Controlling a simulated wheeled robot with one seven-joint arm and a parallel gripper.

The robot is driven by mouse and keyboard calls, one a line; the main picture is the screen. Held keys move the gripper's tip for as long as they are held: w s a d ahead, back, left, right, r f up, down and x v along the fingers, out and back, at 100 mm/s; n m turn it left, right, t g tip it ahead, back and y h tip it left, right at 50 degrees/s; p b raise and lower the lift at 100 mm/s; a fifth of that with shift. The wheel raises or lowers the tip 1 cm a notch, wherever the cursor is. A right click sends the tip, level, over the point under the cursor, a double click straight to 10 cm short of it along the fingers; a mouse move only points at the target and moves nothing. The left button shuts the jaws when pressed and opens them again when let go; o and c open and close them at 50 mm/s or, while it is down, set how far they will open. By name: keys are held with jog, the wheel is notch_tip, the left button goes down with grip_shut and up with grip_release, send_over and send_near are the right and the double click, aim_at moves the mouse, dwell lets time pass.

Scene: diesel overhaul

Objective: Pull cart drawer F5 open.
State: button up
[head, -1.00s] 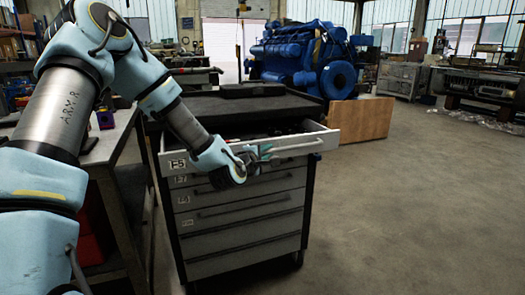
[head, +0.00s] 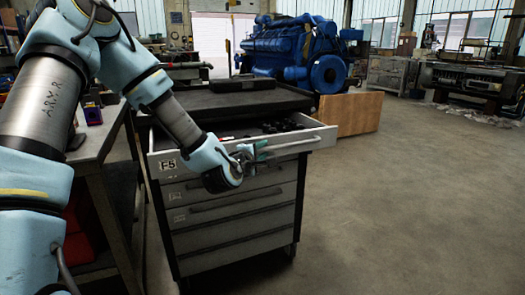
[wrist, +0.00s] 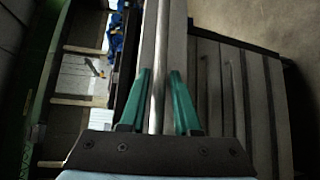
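Cart drawer F5 (head: 168,165) is the top drawer of the grey tool cart (head: 232,244). It stands pulled out, with dark contents showing inside. My gripper (head: 262,151) is at the drawer's bar handle (head: 295,144), in front of the drawer face. The drawer's far inside is partly hidden by the cart top.
The lower drawers (head: 235,212) are shut. A workbench (head: 100,140) stands close on the left beside my arm. A blue engine (head: 295,50) and a wooden panel (head: 350,114) are behind the cart. The floor (head: 420,210) to the right is clear.

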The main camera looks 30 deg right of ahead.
jog(key=p+v, duration=0.3)
jog(key=v, duration=0.7)
jog(key=shift+s+a, duration=0.25)
jog(key=shift+a, duration=0.05)
dwell(0.4)
jog(key=w+a+f+m+g+y+p, duration=0.1)
jog(key=w+a+m+y, duration=0.15)
jog(key=a, duration=0.35)
jog(key=w+a+f+m+g+y, duration=0.1)
jog(key=a+f+m+y, duration=0.15)
jog(key=a, duration=0.35)
jog(key=w+a+f+m+g+y+p, duration=0.1)
jog(key=a+m+g+y, duration=0.15)
jog(key=a, duration=0.35)
jog(key=s+a+r+m+g+y, duration=0.1)
jog(key=s+a+r+g+y, duration=0.1)
jog(key=a, duration=0.6)
jog(key=s+a+r+m+g+y+p, duration=0.1)
jog(key=s+a+r+m+g+y, duration=0.1)
jog(key=s+a, duration=0.4)
jog(key=a+r+y, duration=0.1)
jog(key=a+r, duration=0.1)
jog(key=a, duration=0.1)
jog(key=shift+s, duration=0.25)
